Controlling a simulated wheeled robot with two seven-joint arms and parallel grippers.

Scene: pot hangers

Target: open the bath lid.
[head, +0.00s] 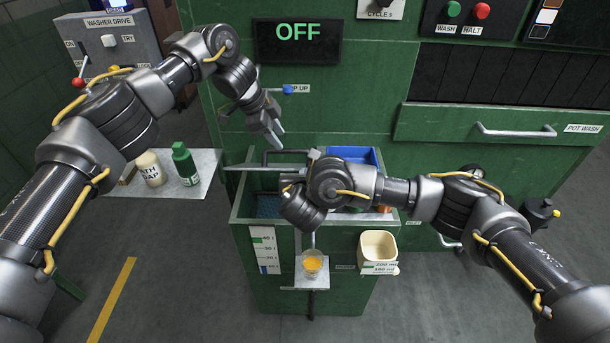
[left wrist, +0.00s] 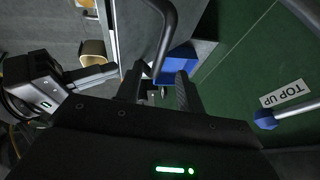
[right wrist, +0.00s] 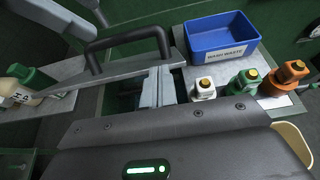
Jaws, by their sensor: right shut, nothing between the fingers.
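The bath lid (head: 245,168) is a grey plate seen nearly edge-on in the head view, raised over the green bath (head: 240,215), whose inside partly shows below it. Its black handle (head: 266,155) also shows in the right wrist view (right wrist: 128,42) and the left wrist view (left wrist: 168,35). My left gripper (head: 275,138) is open just above the handle. In the left wrist view the handle passes ahead of the gap between the fingers; I see no grip on it. My right gripper (right wrist: 160,86) is shut and empty beside the lid's edge, mostly hidden by its wrist in the head view.
A side shelf (head: 205,165) at left holds a cream soap bottle (head: 150,168) and a green bottle (head: 185,163). A cup (head: 312,264) and a cream tub (head: 378,246) sit in front.

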